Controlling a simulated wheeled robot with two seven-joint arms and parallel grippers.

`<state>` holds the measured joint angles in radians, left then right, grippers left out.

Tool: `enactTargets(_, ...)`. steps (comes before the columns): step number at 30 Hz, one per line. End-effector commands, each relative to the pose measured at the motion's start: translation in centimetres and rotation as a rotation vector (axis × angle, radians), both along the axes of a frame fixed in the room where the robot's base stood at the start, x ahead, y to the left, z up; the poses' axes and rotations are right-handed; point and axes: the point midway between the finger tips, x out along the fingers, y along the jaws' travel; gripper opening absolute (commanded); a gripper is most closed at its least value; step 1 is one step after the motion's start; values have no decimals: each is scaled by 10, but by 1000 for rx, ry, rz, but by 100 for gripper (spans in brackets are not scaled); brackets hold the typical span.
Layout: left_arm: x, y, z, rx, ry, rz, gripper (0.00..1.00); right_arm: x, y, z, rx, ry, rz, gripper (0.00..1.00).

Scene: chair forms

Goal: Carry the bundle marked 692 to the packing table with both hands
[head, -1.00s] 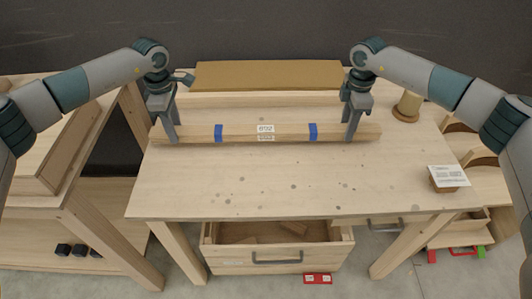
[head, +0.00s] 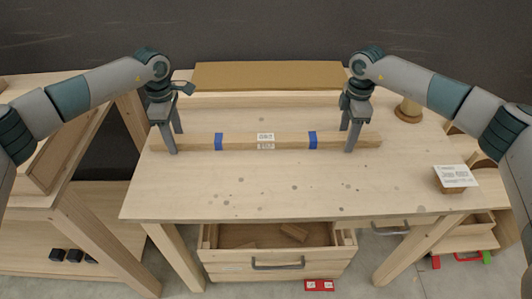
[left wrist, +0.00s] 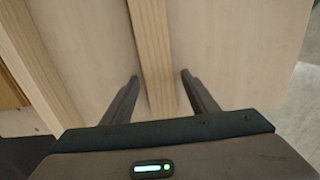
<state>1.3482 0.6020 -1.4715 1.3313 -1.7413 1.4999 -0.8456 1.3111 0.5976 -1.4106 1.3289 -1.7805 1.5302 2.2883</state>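A long pale wood bundle (head: 265,141) lies across the wooden table (head: 250,190), with two blue bands and a white label (head: 265,137) at its middle. The label is too small to read surely. My left gripper (head: 176,142) is over the bundle's left end, its fingers open on either side. In the left wrist view the bundle (left wrist: 155,55) passes between the two fingers (left wrist: 160,76) with a gap on each side. My right gripper (head: 350,141) straddles the right end with its fingers spread apart.
A brown board (head: 268,75) lies along the table's back edge. A wooden spool (head: 408,110) and a block with a white card (head: 455,177) stand on the right. An open drawer (head: 275,262) juts out below the front edge. The table's front half is clear.

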Motion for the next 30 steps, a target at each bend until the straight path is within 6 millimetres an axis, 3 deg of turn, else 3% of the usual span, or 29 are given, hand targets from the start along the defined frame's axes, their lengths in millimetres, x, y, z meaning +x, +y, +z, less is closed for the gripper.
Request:
enactTargets(8,0,1,1,1,0,1,54,0,-1,0,-1,0,-1,54)
enactTargets(14,1,1,14,1,-2,1,54,0,-1,0,-1,0,-1,54)
enactTargets(30,0,0,100,0,-2,0,54,0,-1,0,-1,0,-1,54)
